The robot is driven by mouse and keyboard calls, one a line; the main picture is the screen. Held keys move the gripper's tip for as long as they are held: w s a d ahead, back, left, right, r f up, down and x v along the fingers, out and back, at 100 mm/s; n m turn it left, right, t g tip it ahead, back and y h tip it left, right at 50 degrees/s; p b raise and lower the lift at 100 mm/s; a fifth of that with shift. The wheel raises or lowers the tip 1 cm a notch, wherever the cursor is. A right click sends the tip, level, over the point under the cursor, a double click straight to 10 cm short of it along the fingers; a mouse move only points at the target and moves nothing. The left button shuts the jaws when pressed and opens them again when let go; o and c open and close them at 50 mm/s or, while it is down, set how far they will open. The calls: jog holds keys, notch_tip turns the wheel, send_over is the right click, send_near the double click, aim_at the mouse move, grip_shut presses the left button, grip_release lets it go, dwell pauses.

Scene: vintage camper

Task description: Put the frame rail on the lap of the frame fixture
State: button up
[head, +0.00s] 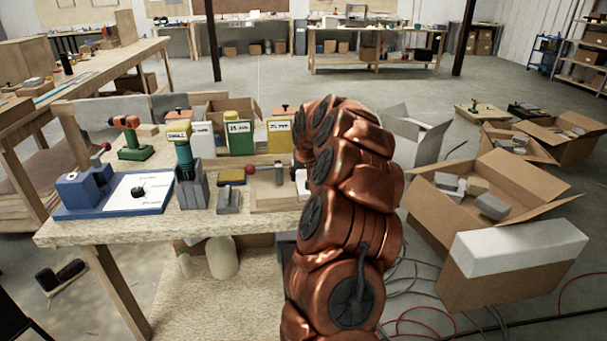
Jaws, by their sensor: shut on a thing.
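A shallow wooden frame fixture (272,198) appears to lie on the right part of the workbench, partly hidden by my copper-coloured arm. A small grey upright piece (279,174) stands at its back edge. I cannot make out the frame rail or the fixture's lap for certain. My arm rises in front of the bench's right end and hides its own far end. A small pale part shows at the arm's left side, too little to identify as the gripper. Fingers and anything between them are hidden.
Open cartons (500,190) and cables lie on the right floor.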

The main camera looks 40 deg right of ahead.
jog(key=shift+f, duration=0.25)
jog(key=o, duration=1.3)
jog(key=shift+o, duration=0.2)
jog(key=shift+r, duration=0.2)
